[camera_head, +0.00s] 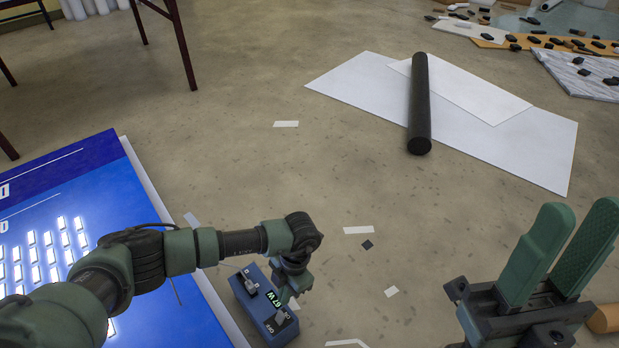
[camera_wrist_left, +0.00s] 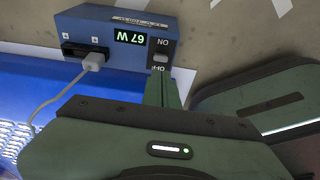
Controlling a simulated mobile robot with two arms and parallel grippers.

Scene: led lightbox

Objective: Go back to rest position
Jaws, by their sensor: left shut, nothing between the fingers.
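A blue power box (camera_head: 262,312) stands on the floor beside the lightbox. Its display reads 67 W, and a switch marked ON and OFF sits beside it. In the left wrist view the box (camera_wrist_left: 105,38) shows at the top, with a white plug and cord. My left gripper (camera_head: 288,290) is shut and empty, close by the box. In the left wrist view its fingers (camera_wrist_left: 160,80) point at the switch end; I cannot tell whether they touch it. My right gripper (camera_head: 580,208) is at the lower right, its green fingers apart with nothing between them.
The blue lightbox panel (camera_head: 70,178) with lit white LEDs lies at the left under my left arm. A black roll (camera_head: 419,105) lies on white sheets (camera_head: 540,150). Strewn boards (camera_head: 540,42) lie at the far right. Table legs stand at upper left. The middle floor is mostly clear.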

